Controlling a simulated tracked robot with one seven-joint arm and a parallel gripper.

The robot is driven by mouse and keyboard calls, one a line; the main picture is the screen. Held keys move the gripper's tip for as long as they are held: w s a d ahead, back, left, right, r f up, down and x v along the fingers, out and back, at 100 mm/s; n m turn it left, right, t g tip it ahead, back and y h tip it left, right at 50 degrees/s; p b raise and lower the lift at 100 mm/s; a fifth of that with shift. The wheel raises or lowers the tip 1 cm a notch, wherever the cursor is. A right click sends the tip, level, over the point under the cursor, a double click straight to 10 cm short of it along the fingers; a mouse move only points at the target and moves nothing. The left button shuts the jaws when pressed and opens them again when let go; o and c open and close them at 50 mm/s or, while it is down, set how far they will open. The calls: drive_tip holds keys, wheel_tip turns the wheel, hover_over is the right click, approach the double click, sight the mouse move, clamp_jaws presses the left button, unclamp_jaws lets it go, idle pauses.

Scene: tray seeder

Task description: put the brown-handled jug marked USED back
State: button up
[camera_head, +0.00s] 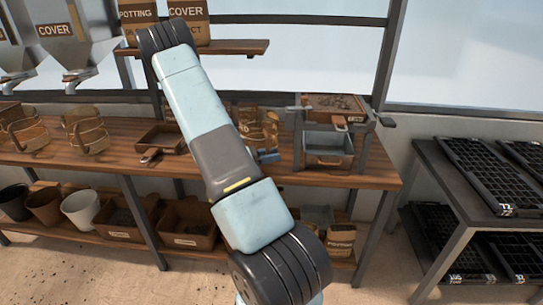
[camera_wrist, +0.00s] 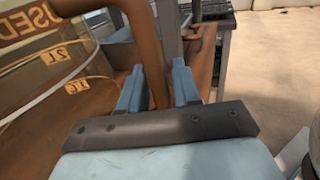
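The clear jug marked USED (camera_wrist: 40,60) fills the left of the wrist view, with 1L and 2L marks and a brown handle (camera_wrist: 147,40). In the head view the jug (camera_head: 271,128) is at the bench, partly hidden behind my arm. My gripper (camera_wrist: 158,92) has its two blue fingers on either side of the handle. I cannot tell whether they press on it. In the head view a blue part of my gripper (camera_head: 268,156) shows beside the jug. Whether the jug's base touches the bench is hidden.
Two other jugs (camera_head: 86,130) (camera_head: 25,130) stand at the left of the bench (camera_head: 100,155). A scoop or small pan (camera_head: 160,140) lies left of my arm. The seeder (camera_head: 328,140) stands close on the right. A rack of black trays (camera_head: 480,165) is farther right.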

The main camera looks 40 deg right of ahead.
drive_tip(key=shift+o, duration=1.2)
drive_tip(key=v, duration=1.1)
drive_tip(key=s+a+r+m+t+y, duration=0.6)
drive_tip(key=s+a+r, duration=0.4)
drive_tip(key=a+r, duration=0.3)
drive_tip(key=s+a+r+m+t+y, duration=0.6)
drive_tip(key=s+a+r+t+y, duration=0.2)
drive_tip(key=s+a+r, duration=0.3)
wheel_tip(320, 180, up, 6)
drive_tip(key=a+y, duration=0.1)
drive_tip(key=a, duration=0.2)
drive_tip(key=shift+s+y, duration=0.3)
drive_tip(key=shift+y, duration=0.1)
